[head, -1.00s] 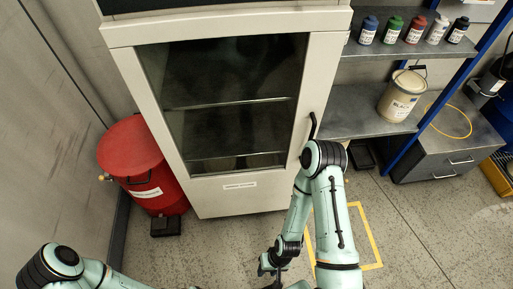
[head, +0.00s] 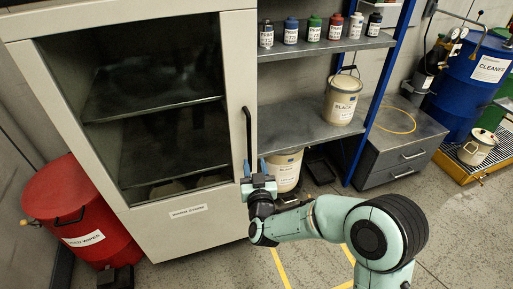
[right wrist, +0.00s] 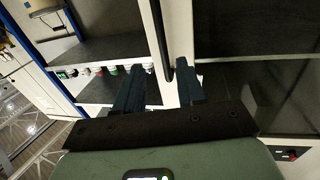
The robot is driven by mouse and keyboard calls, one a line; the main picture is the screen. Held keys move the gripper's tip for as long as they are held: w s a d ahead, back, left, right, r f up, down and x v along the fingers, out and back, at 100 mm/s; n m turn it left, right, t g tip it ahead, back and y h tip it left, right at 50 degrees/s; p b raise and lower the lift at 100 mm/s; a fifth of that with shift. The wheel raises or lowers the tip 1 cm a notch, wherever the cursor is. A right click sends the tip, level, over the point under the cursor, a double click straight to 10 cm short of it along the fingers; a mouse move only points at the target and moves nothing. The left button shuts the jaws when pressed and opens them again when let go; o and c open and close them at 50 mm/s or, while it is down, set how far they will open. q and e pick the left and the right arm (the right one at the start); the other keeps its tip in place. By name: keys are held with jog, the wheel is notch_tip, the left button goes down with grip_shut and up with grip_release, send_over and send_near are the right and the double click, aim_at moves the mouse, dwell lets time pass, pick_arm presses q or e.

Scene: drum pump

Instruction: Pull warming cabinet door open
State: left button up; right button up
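The warming cabinet (head: 185,235) stands at the left of the head view, with a glass-windowed door (head: 150,110) that looks shut. Its dark vertical handle (head: 248,135) is on the door's right edge. The handle also shows in the right wrist view (right wrist: 160,42). My right gripper (head: 254,166) is at the handle's lower end. In the right wrist view its two fingers (right wrist: 160,88) are spread, and the handle's end appears between them. I cannot tell whether they touch it. My left gripper is out of view.
A red drum (head: 80,210) stands left of the cabinet. Another pail (head: 287,172) stands below, close behind my right gripper. A grey drawer unit (head: 395,150) and blue drum (head: 470,80) are farther right.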

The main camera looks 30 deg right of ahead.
aim_at(249, 141)
jog(key=x, duration=1.2)
jog(key=shift+w+f, duration=0.15)
jog(key=shift+w, duration=0.3)
grip_shut()
